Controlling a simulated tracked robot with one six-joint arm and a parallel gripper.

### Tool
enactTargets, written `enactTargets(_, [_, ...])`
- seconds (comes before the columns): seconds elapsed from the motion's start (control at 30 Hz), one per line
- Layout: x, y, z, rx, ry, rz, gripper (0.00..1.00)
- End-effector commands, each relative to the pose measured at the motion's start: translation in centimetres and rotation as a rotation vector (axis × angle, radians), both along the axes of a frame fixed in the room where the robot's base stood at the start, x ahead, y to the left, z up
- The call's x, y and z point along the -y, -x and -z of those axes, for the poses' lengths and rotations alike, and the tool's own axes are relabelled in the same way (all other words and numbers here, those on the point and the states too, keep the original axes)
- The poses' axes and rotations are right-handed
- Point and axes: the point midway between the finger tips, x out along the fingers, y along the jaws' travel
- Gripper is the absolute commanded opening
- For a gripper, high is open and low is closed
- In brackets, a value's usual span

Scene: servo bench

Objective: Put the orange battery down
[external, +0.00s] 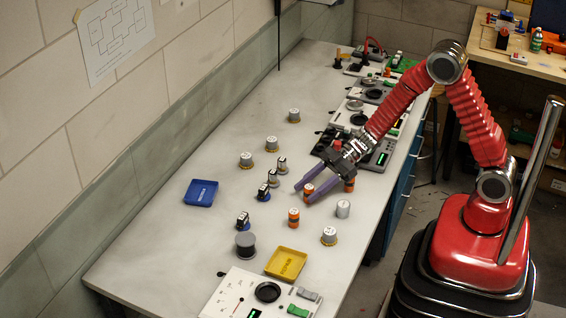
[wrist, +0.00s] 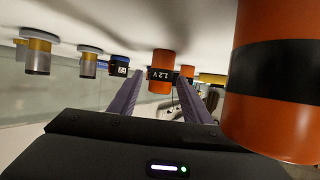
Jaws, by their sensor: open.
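An orange battery with a black band (external: 308,190) stands upright on the bench between the purple fingers of my open gripper (external: 303,194). In the wrist view an orange battery marked 1.2 V (wrist: 161,57) shows between the open fingertips (wrist: 166,92), with a gap to the fingers on both sides. A second orange battery (external: 293,218) stands just in front, and a third (external: 349,185) stands to the right, partly behind my gripper. A large orange battery (wrist: 285,120) fills the right of the wrist view. The wrist picture looks upside down.
Grey cylinders (external: 343,209) and small black-and-blue parts (external: 243,220) stand around. A blue tray (external: 201,193) lies left, a yellow tray (external: 286,263) in front. Devices (external: 380,152) line the right edge. The bench's far left is clear.

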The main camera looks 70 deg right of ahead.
Motion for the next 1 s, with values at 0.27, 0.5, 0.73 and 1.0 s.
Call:
enactTargets(0.27, [2.9,1.6,-1.4,0.002,0.0,0.004,0.44])
enactTargets(0.5, [5.9,3.5,-2.8,0.002,0.0,0.004,0.44])
enactTargets(0.73, [8.3,5.0,-4.1,0.002,0.0,0.003,0.44])
enactTargets(1.0, [9.3,5.7,-4.5,-0.001,0.0,0.0,0.44])
